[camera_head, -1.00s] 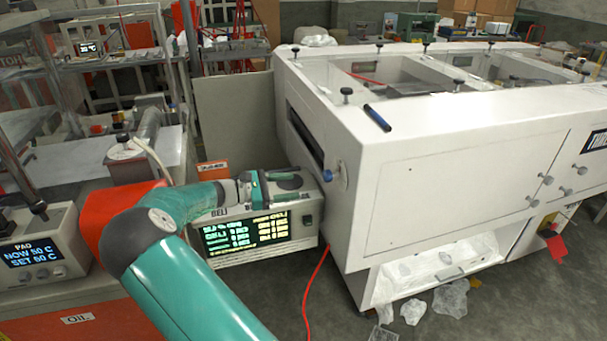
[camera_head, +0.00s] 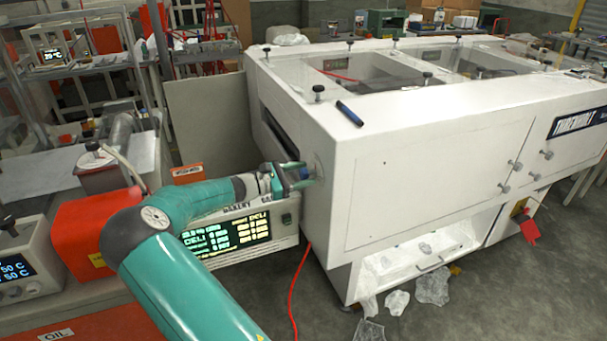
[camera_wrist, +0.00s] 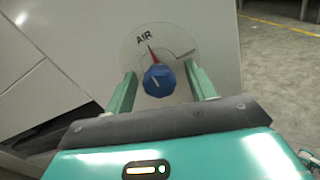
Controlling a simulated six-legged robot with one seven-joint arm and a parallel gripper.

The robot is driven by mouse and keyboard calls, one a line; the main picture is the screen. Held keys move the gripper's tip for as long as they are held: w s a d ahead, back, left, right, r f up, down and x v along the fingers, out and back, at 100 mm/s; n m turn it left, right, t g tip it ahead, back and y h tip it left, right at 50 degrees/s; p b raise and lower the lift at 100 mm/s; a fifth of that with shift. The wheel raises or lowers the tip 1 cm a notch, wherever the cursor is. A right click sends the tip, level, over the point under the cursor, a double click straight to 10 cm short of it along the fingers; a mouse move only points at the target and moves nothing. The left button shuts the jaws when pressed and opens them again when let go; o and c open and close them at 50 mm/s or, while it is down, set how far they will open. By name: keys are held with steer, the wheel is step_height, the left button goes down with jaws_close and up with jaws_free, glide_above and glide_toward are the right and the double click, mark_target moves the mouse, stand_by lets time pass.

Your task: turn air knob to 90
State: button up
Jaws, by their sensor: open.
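The air knob is a small blue faceted knob (camera_wrist: 159,80) on a pale round dial plate (camera_wrist: 177,44) lettered AIR. A red pointer on the dial points up and slightly left, close to the lettering, and a dark line runs toward the right of the plate. My gripper (camera_wrist: 162,86) is open, with one green finger on each side of the knob. I cannot tell whether the fingers touch it. In the head view, my gripper (camera_head: 304,175) reaches the left end of the white machine, and the knob (camera_head: 306,173) is partly hidden between the fingers.
The large white machine (camera_head: 420,170) fills the right side. A display box (camera_head: 226,234) stands under my gripper. A red cable (camera_head: 294,285) runs down to the floor. Plastic scraps (camera_head: 432,287) lie on the floor.

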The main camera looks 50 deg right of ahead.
steer(key=shift+s+d, duration=0.2)
steer(key=shift+d, duration=0.2)
steer(key=c, duration=1)
steer(key=shift+o, duration=0.2)
